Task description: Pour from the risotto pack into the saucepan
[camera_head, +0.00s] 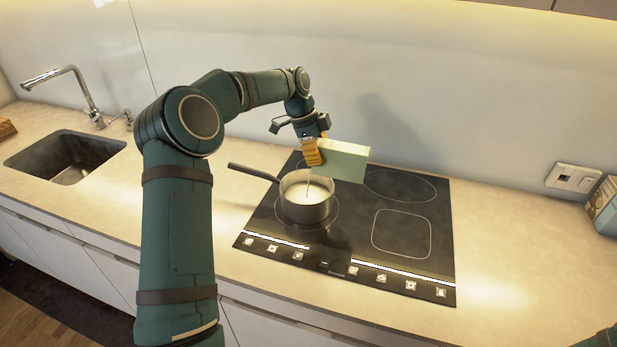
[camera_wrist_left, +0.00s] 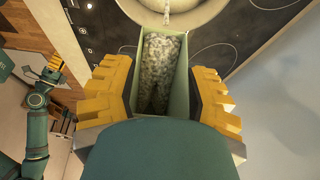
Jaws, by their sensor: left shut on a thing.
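My left gripper (camera_head: 313,150) is shut on the pale green risotto pack (camera_head: 345,161) and holds it tilted above the saucepan. In the left wrist view, yellow fingers (camera_wrist_left: 160,95) press on both sides of the pack (camera_wrist_left: 185,105), whose open end shows speckled pale grains inside. The grey saucepan (camera_head: 306,208) stands on the hob with pale contents. A thin stream runs from the pack into it. The pan's rim (camera_wrist_left: 232,32) also shows in the left wrist view, beyond the pack's mouth. My right gripper (camera_wrist_left: 48,75) is small at the left there; its opening is unclear.
The black hob (camera_head: 345,235) lies in the counter, with its other zones clear. The pan's handle (camera_head: 252,172) points left. A sink (camera_head: 70,158) with a tap (camera_head: 88,95) is at the left. A wall socket (camera_head: 573,178) and a box (camera_head: 604,208) are at the right.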

